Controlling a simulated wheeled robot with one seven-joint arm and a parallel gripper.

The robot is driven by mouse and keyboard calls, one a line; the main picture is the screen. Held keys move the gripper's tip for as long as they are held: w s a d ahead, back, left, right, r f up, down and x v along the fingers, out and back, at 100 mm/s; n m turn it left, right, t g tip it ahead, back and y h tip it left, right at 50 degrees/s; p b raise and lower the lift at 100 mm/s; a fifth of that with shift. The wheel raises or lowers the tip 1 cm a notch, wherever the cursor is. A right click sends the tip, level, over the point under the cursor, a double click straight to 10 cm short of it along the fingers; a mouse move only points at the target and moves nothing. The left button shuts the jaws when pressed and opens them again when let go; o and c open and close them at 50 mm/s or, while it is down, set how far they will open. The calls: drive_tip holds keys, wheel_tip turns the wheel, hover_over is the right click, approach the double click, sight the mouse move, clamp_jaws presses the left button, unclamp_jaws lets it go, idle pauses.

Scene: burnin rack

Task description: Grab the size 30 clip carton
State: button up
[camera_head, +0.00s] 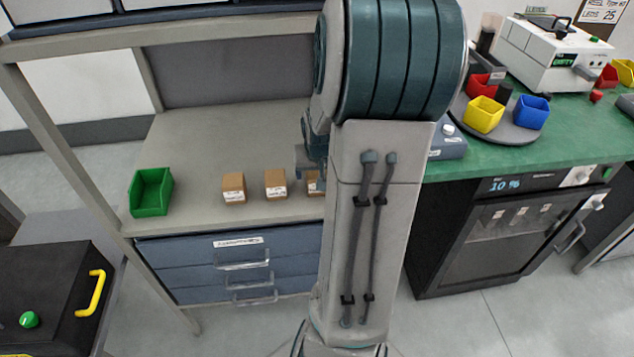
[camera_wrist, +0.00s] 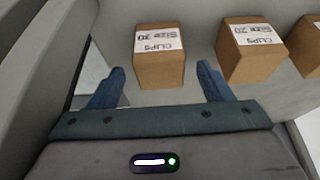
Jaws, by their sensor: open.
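Three brown cartons with white labels stand in a row on the grey shelf. In the wrist view, the left carton (camera_wrist: 160,72) has an upside-down label that appears to read "CLIPS Size 30". It stands ahead of my gripper (camera_wrist: 160,70), roughly in line with the gap between the fingers. The middle carton (camera_wrist: 253,62) appears to read size 20. The third carton (camera_wrist: 306,45) is cut off by the right edge. The head view shows the cartons too, the right one (camera_head: 315,184) partly hidden by my arm. My gripper is open and empty.
A green bin (camera_head: 151,192) stands at the left of the shelf (camera_head: 200,150). Blue drawers (camera_head: 240,265) are below. An upper shelf (camera_head: 180,30) hangs overhead, with a post at left. A green bench (camera_head: 480,155) with coloured bins is at right.

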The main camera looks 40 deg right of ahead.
drive_tip(key=b+x, duration=0.2)
drive_tip(key=x, duration=0.3)
drive_tip(key=c, duration=1.1)
drive_tip(key=shift+r, duration=0.1)
